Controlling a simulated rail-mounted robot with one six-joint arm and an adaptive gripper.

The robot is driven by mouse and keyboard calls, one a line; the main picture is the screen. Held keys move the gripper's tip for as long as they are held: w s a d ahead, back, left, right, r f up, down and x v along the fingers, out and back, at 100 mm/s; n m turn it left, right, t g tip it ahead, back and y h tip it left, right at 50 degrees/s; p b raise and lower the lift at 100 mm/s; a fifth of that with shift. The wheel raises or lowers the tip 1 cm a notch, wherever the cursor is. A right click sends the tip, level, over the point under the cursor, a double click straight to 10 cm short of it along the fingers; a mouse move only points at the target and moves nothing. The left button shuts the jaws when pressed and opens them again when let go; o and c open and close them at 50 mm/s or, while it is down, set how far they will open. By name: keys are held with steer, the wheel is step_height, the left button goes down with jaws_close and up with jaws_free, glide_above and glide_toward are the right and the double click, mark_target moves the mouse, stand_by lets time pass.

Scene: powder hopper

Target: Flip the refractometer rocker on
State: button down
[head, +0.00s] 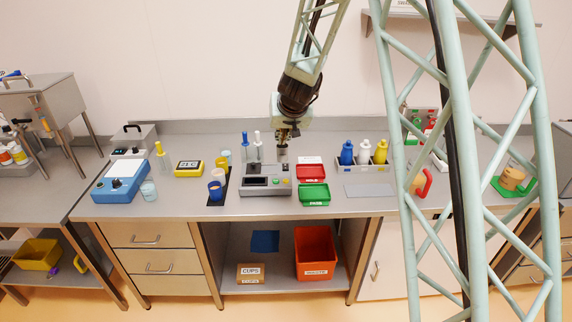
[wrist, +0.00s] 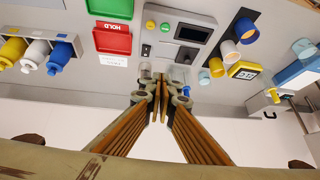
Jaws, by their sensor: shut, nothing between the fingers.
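The refractometer is a grey box (head: 265,178) with a dark display, on the bench in the middle of the head view. My gripper (head: 283,141) is shut and empty, above and behind the box. Its fingertips (wrist: 159,80) are close together in the wrist view.
A red tray (head: 311,172) and a green tray (head: 314,194) lie right of the box. A black strip with cups (head: 216,190) is to its left. Blue- and white-topped dispensers (head: 257,145) stand behind. A rack of bottles (head: 364,158) stands further right.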

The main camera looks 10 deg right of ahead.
steer(key=w+d+f+h+p, duration=0.1)
steer(key=w+d+f+p, duration=0.1)
steer(key=w+f, duration=0.4)
step_height(320, 180, down, 3)
steer(key=shift+w+d+f+m, duration=0.2)
steer(key=shift+w+d+m, duration=0.1)
steer(key=shift+w+d, duration=0.15)
steer(key=shift+f, duration=0.1)
glide_above(286, 167)
steer(key=s, duration=0.2)
steer(key=shift+a+f+b, duration=0.15)
steer(key=shift+f+b, duration=0.05)
steer(key=shift+f, duration=1.75)
steer(key=shift+a+f+b, duration=0.1)
steer(key=shift+f+b, duration=0.1)
steer(key=shift+f, duration=1.75)
steer(key=shift+s+f+b, duration=0.15)
steer(key=shift+f+b, duration=0.15)
steer(key=shift+f, duration=0.65)
steer(key=shift+s+f+b, duration=0.15)
steer(key=shift+f+b, duration=0.15)
steer(key=shift+f, duration=0.65)
